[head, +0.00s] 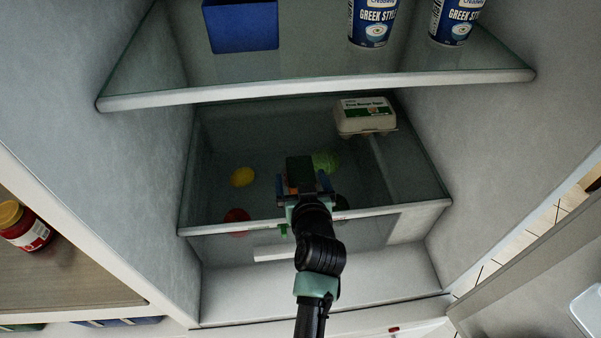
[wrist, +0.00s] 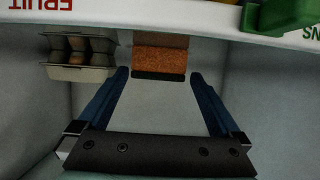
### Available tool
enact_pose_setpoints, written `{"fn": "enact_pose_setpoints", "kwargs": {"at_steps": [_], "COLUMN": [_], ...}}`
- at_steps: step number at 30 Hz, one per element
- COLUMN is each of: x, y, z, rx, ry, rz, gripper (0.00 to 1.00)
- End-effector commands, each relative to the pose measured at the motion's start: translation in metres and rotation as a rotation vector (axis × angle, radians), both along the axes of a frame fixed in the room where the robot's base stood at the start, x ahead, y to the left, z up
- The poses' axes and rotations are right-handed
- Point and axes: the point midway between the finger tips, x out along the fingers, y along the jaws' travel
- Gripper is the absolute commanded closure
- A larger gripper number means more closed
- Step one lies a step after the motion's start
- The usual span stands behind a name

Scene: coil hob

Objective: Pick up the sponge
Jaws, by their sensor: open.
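The sponge (wrist: 160,60) is an orange-brown block with a dark green layer. In the wrist view, which is upside down, it appears between and just beyond my fingertips, with a gap on each side. In the head view its dark green face (head: 299,171) shows at the end of my arm, apparently on the lower glass shelf. My gripper (head: 303,180) is open and empty, its blue fingers apart. Both fingers show fully in the wrist view (wrist: 160,76). The sponge's lower part is hidden behind my gripper in the head view.
An egg carton (head: 365,115) stands on the lower shelf (head: 415,204), behind and right of the sponge. A lemon (head: 243,177), a red item (head: 237,216) and a green vegetable (head: 326,161) show through the glass. The upper shelf (head: 320,92) holds a blue box (head: 241,26) and yogurt tubs (head: 373,22).

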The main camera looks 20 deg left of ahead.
Motion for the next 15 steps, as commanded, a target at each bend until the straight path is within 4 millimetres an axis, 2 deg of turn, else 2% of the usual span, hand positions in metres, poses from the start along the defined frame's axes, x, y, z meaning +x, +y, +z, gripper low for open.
{"fn": "enact_pose_setpoints", "kwargs": {"at_steps": [6, 15], "x": [0.024, 0.033], "y": [0.007, 0.011], "z": [-0.01, -0.015], "rx": [0.001, 0.001], "ry": [0.001, 0.0], "rz": [0.001, 0.0], "gripper": [0.0, 0.0]}}
